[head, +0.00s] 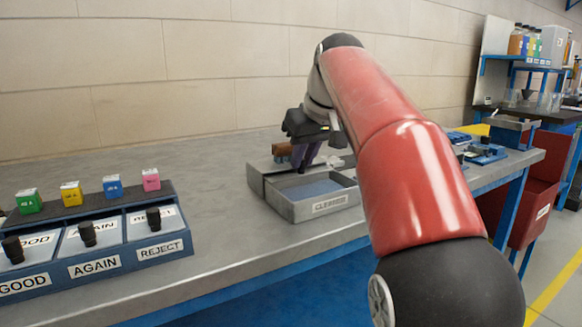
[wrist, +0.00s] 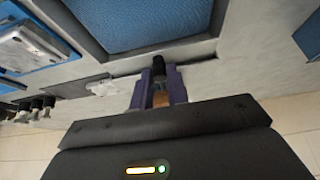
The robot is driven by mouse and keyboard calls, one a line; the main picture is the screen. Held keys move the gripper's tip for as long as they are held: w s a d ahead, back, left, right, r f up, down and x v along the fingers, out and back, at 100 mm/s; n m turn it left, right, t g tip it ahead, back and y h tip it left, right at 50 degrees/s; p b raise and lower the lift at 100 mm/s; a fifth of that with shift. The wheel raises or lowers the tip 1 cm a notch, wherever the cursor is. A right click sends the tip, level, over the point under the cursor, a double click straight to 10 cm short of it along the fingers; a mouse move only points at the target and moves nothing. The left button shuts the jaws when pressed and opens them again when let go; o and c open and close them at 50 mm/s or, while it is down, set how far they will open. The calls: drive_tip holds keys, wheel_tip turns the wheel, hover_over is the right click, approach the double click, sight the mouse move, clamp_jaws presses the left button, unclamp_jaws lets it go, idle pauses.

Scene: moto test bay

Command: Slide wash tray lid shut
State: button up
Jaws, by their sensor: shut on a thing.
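The wash tray (head: 318,207) is a grey open box with a label on its front, standing on the bench in the head view. Its blue inside shows uncovered, and it also shows at the top of the wrist view (wrist: 150,22). My gripper (head: 304,160) is over the tray's back side, fingers pointing down. In the wrist view my gripper (wrist: 159,74) has its purple fingers closed around a small dark knob (wrist: 158,63) by the tray's edge. I take this for the lid's handle.
A blue-grey sorting box (head: 95,245) with black-knobbed lids and several coloured cubes stands at the left. A brown block (head: 283,149) shows beside my gripper. Blue parts (head: 487,154) lie at the bench's right end. The bench between sorting box and tray is clear.

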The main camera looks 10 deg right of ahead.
drive_tip(key=shift+s+d+b, duration=0.45)
drive_tip(key=shift+s+b, duration=0.05)
drive_tip(key=shift+s, duration=0.9)
drive_tip(key=shift+s+d+b, duration=0.5)
drive_tip(key=shift+s+b, duration=0.05)
drive_tip(key=shift+s, duration=0.9)
drive_tip(key=shift+s+d+b, duration=0.45)
drive_tip(key=shift+s+b, duration=0.05)
drive_tip(key=shift+s, duration=0.9)
drive_tip(key=o, duration=0.7)
drive_tip(key=shift+c, duration=0.2)
wheel_tip(320, 180, up, 7)
drive_tip(key=p, duration=0.7)
